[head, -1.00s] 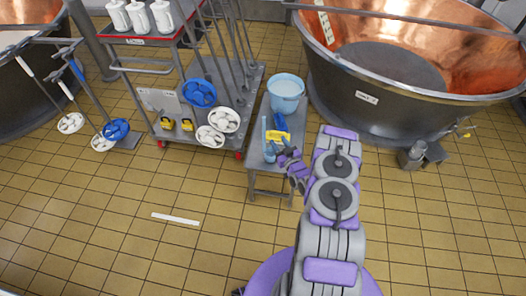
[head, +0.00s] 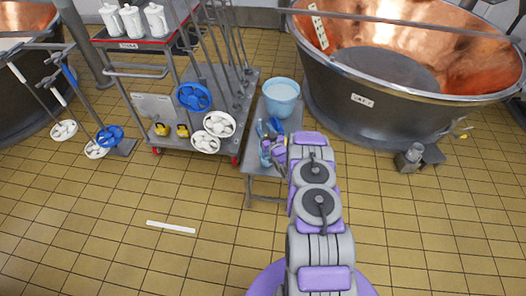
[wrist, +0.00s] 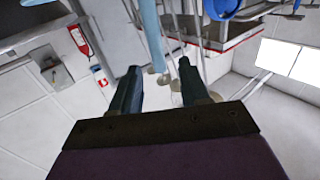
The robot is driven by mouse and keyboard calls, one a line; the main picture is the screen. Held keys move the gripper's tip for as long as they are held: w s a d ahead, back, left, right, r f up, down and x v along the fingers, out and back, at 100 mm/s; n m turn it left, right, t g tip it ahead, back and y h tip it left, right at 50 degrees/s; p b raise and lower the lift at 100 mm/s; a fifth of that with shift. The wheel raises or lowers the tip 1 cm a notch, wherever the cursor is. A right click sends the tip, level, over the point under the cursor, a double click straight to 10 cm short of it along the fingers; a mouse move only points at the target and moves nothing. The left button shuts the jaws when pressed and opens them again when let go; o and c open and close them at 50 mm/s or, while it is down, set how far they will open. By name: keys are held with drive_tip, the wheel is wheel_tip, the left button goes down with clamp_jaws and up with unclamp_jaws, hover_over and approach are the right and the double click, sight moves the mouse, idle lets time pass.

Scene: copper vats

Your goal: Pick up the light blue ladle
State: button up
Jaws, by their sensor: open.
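The light blue ladle (head: 265,150) is at the near left part of a small grey bench (head: 262,172). My gripper (head: 278,148) is over the bench, close to the right of the ladle, and partly covers the items there. In the wrist view my gripper (wrist: 160,70) is open, with two dark fingers apart. A light blue shaft (wrist: 150,32), likely the ladle, comes down from the top edge to between the fingertips. I cannot tell whether it is within the jaws or beyond them. No finger visibly touches it.
A light blue bucket (head: 282,97) stands at the bench's far end. A darker blue item (head: 276,125) lies before it. A trolley (head: 150,105) with jugs and long-handled tools stands left. A large copper vat (head: 400,85) stands right.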

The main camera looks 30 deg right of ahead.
sight(260, 124)
drive_tip(key=w, duration=0.1)
drive_tip(key=w+b, duration=0.1)
drive_tip(key=w, duration=0.2)
drive_tip(key=shift+w+d+f+b, duration=0.1)
drive_tip(key=shift+w+f+b, duration=0.25)
drive_tip(key=shift+w+b, duration=0.05)
drive_tip(key=shift+w, duration=0.2)
drive_tip(key=shift+c, duration=0.3)
drive_tip(key=shift+d, duration=0.1)
drive_tip(key=c, duration=0.3)
clamp_jaws()
